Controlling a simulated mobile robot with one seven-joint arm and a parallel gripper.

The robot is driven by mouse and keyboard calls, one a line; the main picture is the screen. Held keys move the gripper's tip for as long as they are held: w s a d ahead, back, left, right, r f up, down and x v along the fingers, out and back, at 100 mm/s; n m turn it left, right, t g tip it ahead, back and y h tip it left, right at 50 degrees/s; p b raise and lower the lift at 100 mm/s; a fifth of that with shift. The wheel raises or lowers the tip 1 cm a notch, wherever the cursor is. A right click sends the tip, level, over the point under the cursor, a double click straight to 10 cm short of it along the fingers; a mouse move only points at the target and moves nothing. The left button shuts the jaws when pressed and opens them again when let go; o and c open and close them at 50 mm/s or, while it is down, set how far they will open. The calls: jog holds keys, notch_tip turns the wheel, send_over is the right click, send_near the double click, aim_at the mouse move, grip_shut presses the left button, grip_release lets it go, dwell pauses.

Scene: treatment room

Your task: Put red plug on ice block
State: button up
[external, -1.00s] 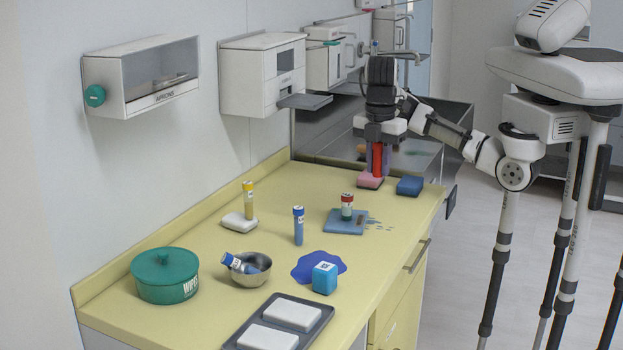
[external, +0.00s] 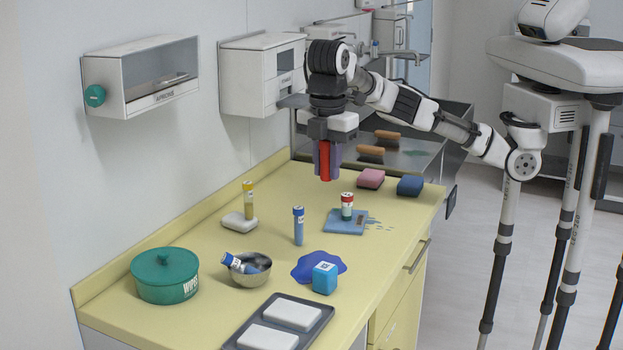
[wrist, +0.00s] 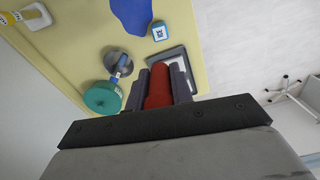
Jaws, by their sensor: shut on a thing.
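The red plug (external: 325,162) is a red cylinder held upright between the fingers of my gripper (external: 327,172). It is in the air above the back part of the yellow counter. In the wrist view the red plug (wrist: 158,88) shows between the two dark fingers. I cannot tell for sure which thing is the ice block. A light blue cube with a label (external: 325,278) stands at the edge of a blue puddle. A flat blue slab (external: 341,227) carries a red-capped tube, with drops beside it. A white block (external: 233,222) has a yellow-capped tube on it.
A blue tube (external: 298,228) stands upright mid-counter. A metal bowl (external: 260,278) holds a leaning tube, beside a green lidded tub (external: 165,278). A grey tray (external: 322,317) holds white slabs in front. Pink (external: 371,178) and blue (external: 410,186) blocks lie near the sink.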

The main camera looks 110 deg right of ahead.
aim_at(326, 266)
notch_tip(326, 266, down, 19)
jog(key=shift+f+p, duration=0.1)
jog(key=shift+p, duration=0.2)
jog(key=shift+f, duration=0.15)
jog(key=o, duration=0.9)
notch_tip(326, 266, up, 12)
jog(key=shift+r+b, duration=0.2)
jog(key=shift+b, duration=0.45)
